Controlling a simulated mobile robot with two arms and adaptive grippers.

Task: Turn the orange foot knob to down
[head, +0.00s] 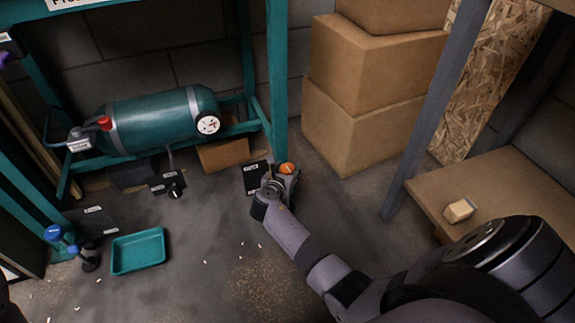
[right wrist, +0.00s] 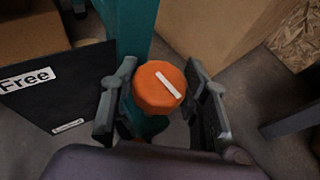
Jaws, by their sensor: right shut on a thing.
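The orange foot knob (head: 287,169) is low down at the foot of the teal frame's right post. In the right wrist view the orange knob (right wrist: 159,88) shows its round top with a white line slanting from upper left to lower right. My right gripper (head: 283,178) is at the knob, and in the right wrist view its fingers (right wrist: 160,98) stand on either side of it, shut on it. A black sign (right wrist: 55,95) reading "Free" is left of the knob; it also shows in the head view (head: 255,179). My left gripper is not in view.
The teal post (head: 277,80) rises behind the knob. Cardboard boxes (head: 355,125) are stacked at its right. A green tank (head: 160,120) lies on the frame. A teal tray (head: 138,251) and several small white bits lie on the floor at left.

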